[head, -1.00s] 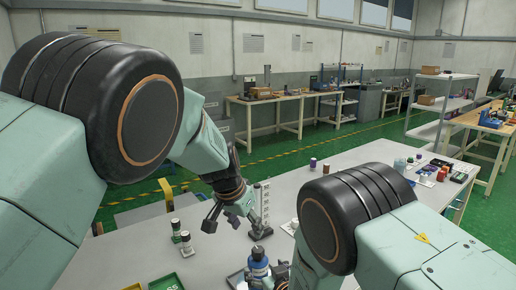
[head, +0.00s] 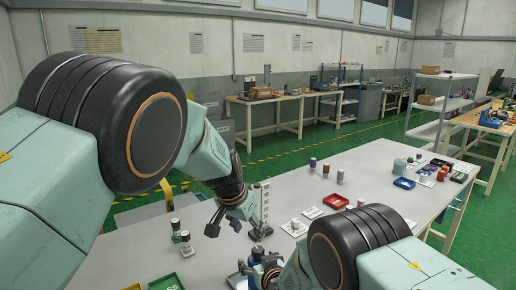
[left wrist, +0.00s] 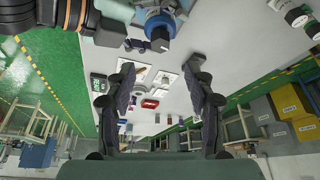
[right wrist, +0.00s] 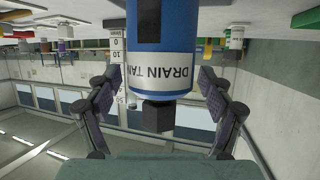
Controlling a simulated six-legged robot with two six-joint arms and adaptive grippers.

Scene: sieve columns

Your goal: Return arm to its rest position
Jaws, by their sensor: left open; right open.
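My left gripper (head: 228,222) is open and empty above the table, beside an upright white scale post (head: 265,202). In the left wrist view its spread fingers (left wrist: 160,95) have nothing between them. My right gripper (head: 264,272) is low at the table's front, partly hidden by my right arm. In the right wrist view its fingers (right wrist: 160,100) are open on either side of a blue and white bottle marked DRAIN TAN (right wrist: 168,68). The bottle appears upside down there, and I cannot tell whether the fingers touch it.
A blue tray (head: 404,183) and several jars stand at the right.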

